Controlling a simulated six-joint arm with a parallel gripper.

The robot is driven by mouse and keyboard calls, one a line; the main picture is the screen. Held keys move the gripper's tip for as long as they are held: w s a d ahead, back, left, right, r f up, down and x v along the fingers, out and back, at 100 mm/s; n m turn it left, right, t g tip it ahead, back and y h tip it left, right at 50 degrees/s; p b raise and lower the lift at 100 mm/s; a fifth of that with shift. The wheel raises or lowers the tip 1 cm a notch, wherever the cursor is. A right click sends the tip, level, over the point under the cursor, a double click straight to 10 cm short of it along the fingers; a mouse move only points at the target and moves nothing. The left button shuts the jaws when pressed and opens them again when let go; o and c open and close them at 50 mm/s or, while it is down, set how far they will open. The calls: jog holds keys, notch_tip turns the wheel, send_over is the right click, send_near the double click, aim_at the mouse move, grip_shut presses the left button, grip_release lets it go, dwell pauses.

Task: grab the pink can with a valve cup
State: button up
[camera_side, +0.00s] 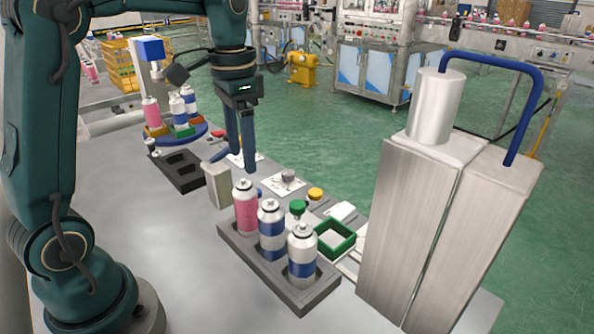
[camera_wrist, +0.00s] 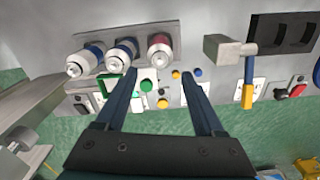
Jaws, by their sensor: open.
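A pink can (camera_side: 246,215) stands upright in the left slot of a grey tray (camera_side: 262,276), with a silver top and a small fitting on it. It also shows in the wrist view (camera_wrist: 160,46). Two blue-and-white cans, a middle one (camera_side: 271,235) and an end one (camera_side: 302,260), stand beside it. A second pink can (camera_side: 151,113) stands on the blue round stand at the far left. My gripper (camera_side: 236,162) is open and empty, pointing down above and behind the tray's pink can. In the wrist view my fingers (camera_wrist: 163,80) are spread apart with no can between them.
A tall steel machine (camera_side: 410,220) with a blue pipe stands right of the tray. A green square frame (camera_side: 335,239) and green and yellow knobs lie behind the cans. A beige block (camera_side: 217,184) and dark slotted tray (camera_side: 179,172) are left. The front bench is clear.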

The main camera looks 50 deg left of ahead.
aim_at(248, 211)
notch_tip(248, 211, down, 14)
jog(key=shift+r, duration=0.25)
grip_shut()
dwell(0.3)
